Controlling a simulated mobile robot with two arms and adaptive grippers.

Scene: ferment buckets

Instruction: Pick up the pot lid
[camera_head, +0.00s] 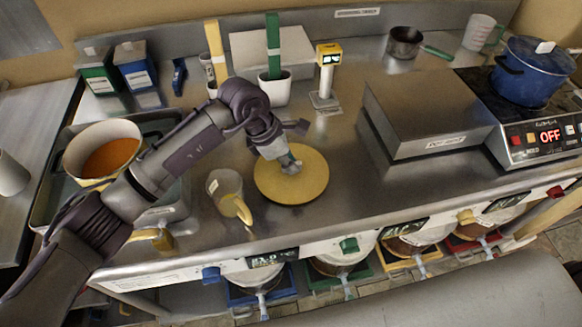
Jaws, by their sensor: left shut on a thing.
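The pot lid looks like a round yellow disc (318,183) on the steel counter, near the middle of the camera_head view. My left gripper (289,163) comes in from the left and reaches down over its centre. It is shut on the small grey part at the middle of the lid, probably its knob; the fingers hide most of this. I cannot tell whether the lid is clear of the counter. A pale pot (118,132) with orange liquid stands open at the left, in a basin. My right gripper is not in view.
A clear jug with a yellow handle (228,191) stands just left of the lid. A yellow-topped meter (327,76) and white pots with green and yellow strips stand behind. A steel box (430,110) and a blue pot (535,72) are at the right. Buckets sit below the front edge.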

